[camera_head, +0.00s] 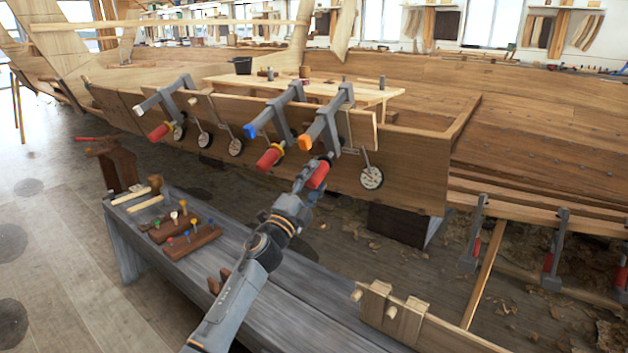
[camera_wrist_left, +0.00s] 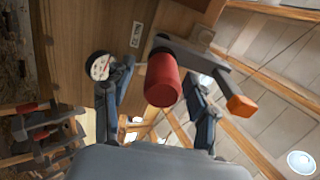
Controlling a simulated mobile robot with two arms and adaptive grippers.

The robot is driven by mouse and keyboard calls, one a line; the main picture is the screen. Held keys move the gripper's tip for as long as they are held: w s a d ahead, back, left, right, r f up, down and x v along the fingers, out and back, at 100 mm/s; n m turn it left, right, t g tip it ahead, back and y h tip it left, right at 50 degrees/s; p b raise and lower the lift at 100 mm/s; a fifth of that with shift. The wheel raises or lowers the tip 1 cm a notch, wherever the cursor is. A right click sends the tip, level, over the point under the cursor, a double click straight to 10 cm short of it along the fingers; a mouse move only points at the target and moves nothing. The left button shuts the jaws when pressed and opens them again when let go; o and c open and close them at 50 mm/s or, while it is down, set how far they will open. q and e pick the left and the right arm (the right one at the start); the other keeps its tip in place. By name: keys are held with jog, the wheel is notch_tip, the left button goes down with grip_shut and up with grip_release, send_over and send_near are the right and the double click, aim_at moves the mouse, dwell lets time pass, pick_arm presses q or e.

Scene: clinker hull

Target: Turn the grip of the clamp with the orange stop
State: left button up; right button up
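The clamp with the orange stop (camera_head: 304,142) sits on the upper edge of the hull plank, right of the other clamps. Its red grip (camera_head: 318,174) hangs below the bar on the near side. In the left wrist view the red grip (camera_wrist_left: 162,82) is close ahead and the orange stop (camera_wrist_left: 240,106) is to its right. My left gripper (camera_head: 313,182) is at this grip. Its fingers are apart, one on each side of the grip, with gaps visible; whether the grip is fully between the fingertips is hard to tell. My right gripper is in neither view.
A clamp with a blue stop (camera_head: 250,131) and one with a white stop (camera_head: 142,108) are to the left. Round dials (camera_head: 371,177) hang along the plank. A grey bench (camera_head: 290,294) with pegged wooden blocks (camera_head: 190,242) stands below my left arm.

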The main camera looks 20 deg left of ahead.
pick_arm(q)
jog(key=v, duration=1.2)
dwell(1.0)
